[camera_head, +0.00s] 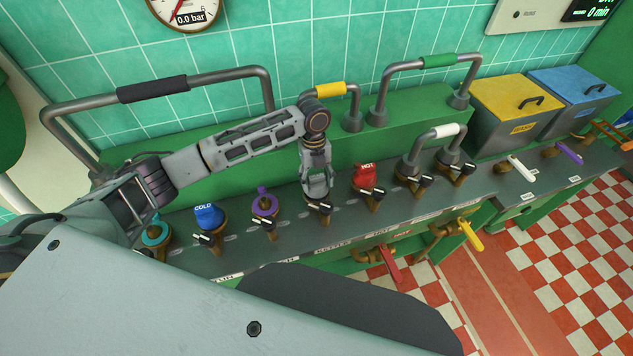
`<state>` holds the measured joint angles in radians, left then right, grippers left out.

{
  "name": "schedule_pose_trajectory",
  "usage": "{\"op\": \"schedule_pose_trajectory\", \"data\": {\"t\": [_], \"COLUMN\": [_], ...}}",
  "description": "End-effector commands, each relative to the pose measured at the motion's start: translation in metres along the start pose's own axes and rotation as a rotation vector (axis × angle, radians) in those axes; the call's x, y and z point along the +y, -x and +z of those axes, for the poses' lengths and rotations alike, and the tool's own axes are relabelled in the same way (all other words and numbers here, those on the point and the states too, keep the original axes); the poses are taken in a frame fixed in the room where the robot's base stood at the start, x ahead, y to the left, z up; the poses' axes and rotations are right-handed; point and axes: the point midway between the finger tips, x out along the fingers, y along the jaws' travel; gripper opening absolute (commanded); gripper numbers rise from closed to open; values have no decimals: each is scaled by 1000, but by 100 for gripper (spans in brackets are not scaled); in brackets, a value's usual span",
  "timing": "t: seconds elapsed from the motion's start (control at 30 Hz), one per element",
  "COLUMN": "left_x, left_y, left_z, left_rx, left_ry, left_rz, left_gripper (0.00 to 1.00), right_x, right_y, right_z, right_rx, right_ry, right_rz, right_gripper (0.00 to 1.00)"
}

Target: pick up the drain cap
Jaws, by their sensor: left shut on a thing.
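My left gripper (317,184) points down over a brass fitting with a black lever (319,207) in the middle of the counter row. Its fingers are shut on a cap at the top of that fitting, which I take for the drain cap. The fingers hide nearly all of the cap, so its colour and any lettering do not show. I cannot tell whether it is still seated on the fitting. My right gripper is out of view.
A purple cap (265,203) and a blue COLD cap (209,216) stand left of the gripper. A red HOT cap (365,177) stands close on the right. A raised green ledge (240,142) with pipe handles runs behind. Yellow (516,108) and blue bins stand at right.

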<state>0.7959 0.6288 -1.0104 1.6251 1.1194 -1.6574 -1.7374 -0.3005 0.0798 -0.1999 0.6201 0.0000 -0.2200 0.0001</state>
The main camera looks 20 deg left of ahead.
Motion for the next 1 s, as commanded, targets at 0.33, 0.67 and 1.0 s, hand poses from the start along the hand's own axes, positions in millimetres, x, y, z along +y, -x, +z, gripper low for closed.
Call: {"op": "schedule_pose_trajectory", "data": {"t": [0.33, 0.67, 1.0], "left_x": [-1, 0, 0], "left_y": [48, 82, 86], "left_z": [-7, -12, -13], "left_rx": [-3, -1, 0], "left_ry": [-1, -1, 0], "left_rz": [-2, -1, 0], "left_gripper": [34, 34, 34], "right_x": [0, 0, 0], "right_y": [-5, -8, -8], "right_z": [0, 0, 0], "right_rx": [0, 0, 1], "right_ry": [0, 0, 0], "right_rz": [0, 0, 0], "right_gripper": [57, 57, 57]}}
